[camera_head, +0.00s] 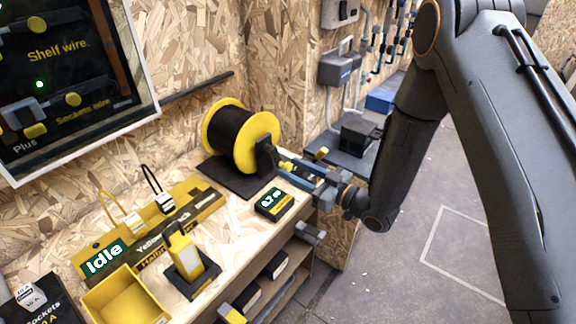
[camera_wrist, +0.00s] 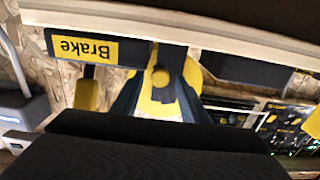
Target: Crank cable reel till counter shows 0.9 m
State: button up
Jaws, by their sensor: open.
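The cable reel (camera_head: 240,137), with yellow flanges and black cable, stands on a dark base at the back of the bench. The counter (camera_head: 272,203) in front of it appears to read 0.7 m. My gripper (camera_head: 290,168) is at the reel's right side, by its dark crank side.
A framed board (camera_head: 75,75) hangs on the wall. Open floor (camera_head: 445,180) lies right of the bench.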

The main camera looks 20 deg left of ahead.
jog(key=shift+x, duration=1.3)
grip_shut()
